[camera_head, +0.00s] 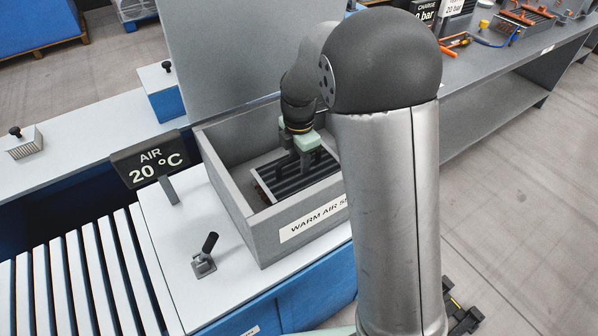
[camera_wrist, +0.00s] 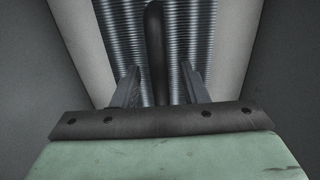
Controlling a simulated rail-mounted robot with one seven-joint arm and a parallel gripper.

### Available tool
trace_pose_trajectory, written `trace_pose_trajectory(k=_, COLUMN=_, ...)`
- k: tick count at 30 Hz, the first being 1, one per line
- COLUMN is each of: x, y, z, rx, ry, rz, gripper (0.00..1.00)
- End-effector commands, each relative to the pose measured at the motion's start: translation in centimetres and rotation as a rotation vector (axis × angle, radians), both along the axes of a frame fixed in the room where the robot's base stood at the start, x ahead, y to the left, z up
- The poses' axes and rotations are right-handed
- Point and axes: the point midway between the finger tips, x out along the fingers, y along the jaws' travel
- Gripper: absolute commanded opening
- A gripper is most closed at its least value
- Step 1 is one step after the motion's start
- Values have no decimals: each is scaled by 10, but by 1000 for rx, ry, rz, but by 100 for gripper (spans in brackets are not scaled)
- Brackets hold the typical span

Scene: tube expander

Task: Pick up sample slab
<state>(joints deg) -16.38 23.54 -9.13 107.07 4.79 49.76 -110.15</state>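The sample slab appears to be the dark, ribbed flat piece (camera_head: 273,184) lying in the grey warm air box (camera_head: 262,236). Its ribbed top also fills the middle of the wrist view (camera_wrist: 200,25). A dark upright-looking bar (camera_wrist: 155,45), perhaps its handle, runs between my fingers in the wrist view. My gripper (camera_head: 295,166) is down inside the box, just over the slab. In the wrist view my gripper (camera_wrist: 158,88) has its two fingers apart, one on each side of the bar, with gaps showing. Whether the fingertips touch the slab is hidden.
Box walls stand close around my gripper, and a tall grey panel (camera_head: 220,50) rises behind. An "AIR 20 °C" sign (camera_head: 150,160) and a small lever (camera_head: 205,255) are left of the box. Slatted rollers (camera_head: 75,275) lie further left. My arm covers the box's right side.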

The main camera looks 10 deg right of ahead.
Motion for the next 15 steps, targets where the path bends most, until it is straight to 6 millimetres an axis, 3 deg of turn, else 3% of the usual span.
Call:
trace_pose_trajectory(k=3, x=0, y=0, z=-10, rx=-1, ry=0, rz=1, gripper=40)
trace_pose_trajectory(k=10, x=0, y=0, z=-12, rx=-1, ry=0, rz=0, gripper=40)
trace_pose_trajectory(k=15, x=0, y=0, z=-12, rx=-1, ry=0, rz=0, gripper=0)
